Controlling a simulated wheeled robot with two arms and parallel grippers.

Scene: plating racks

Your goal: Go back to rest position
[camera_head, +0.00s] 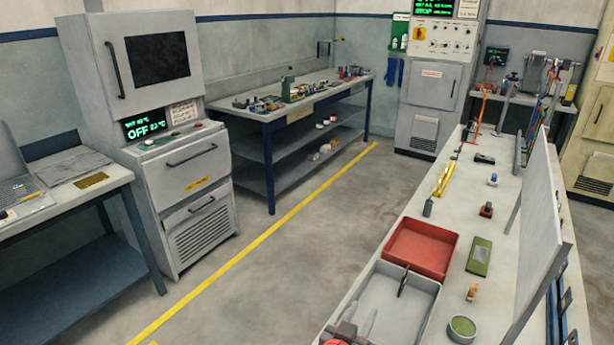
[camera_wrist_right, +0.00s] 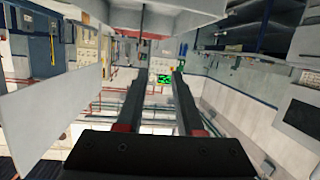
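My right gripper (camera_head: 361,314) shows at the bottom edge of the head view, in front of or over the grey tray (camera_head: 418,331); I cannot tell its height. Its two fingers also show in the right wrist view (camera_wrist_right: 158,85), spread apart with nothing between them. My left gripper is in neither view.
A red tray (camera_head: 450,236) and the grey tray stand on the right-hand bench (camera_head: 497,205). Small parts and a green-topped round pot (camera_head: 462,328) lie beside them. An upright pale panel (camera_head: 535,230) stands at right. The floor (camera_head: 300,245) left of the bench is clear.

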